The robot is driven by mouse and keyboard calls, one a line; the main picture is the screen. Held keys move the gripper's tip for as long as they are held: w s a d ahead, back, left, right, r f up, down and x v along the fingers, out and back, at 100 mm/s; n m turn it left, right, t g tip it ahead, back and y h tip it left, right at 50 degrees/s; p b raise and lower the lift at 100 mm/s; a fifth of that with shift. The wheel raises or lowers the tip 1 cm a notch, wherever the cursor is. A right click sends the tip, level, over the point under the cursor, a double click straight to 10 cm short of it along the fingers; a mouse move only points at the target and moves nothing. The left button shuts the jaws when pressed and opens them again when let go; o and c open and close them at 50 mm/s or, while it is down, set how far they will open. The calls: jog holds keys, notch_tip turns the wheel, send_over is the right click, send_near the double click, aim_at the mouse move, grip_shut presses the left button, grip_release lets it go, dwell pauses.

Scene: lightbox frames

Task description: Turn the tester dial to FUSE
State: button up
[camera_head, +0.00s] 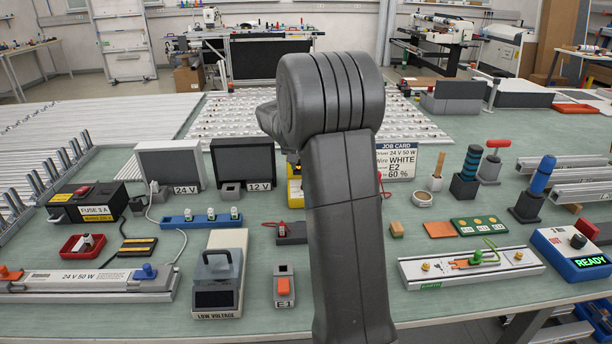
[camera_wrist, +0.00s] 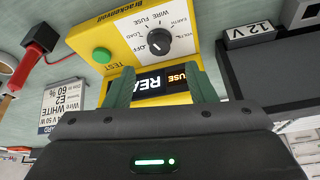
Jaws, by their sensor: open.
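The yellow tester (camera_wrist: 118,48) fills the upper middle of the wrist view, seen upside down. Its round black dial (camera_wrist: 159,41) has a ring of labels around it, among them WIRE, FUSE and EARTH. A small white mark shows on the dial; I cannot tell exactly which label it points to. A dark display (camera_wrist: 150,84) reads READ, partly hidden, with FUSE in orange beside it. My gripper (camera_wrist: 161,87) is open, its two green fingers apart over the display, short of the dial and empty. In the head view my arm hides most of the tester (camera_head: 294,192).
A green TEST button (camera_wrist: 102,55) is beside the dial. The 12 V box (camera_head: 243,160) stands close to the tester, and the job card (camera_head: 397,160) is on its other side. A red-handled probe (camera_wrist: 36,42) stands near the tester. Several fixtures crowd the bench.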

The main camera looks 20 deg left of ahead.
jog(key=v, duration=0.5)
jog(key=shift+s+r, duration=0.1)
jog(key=shift+r, duration=0.25)
jog(key=x, duration=1.4)
jog(key=shift+d, duration=0.1)
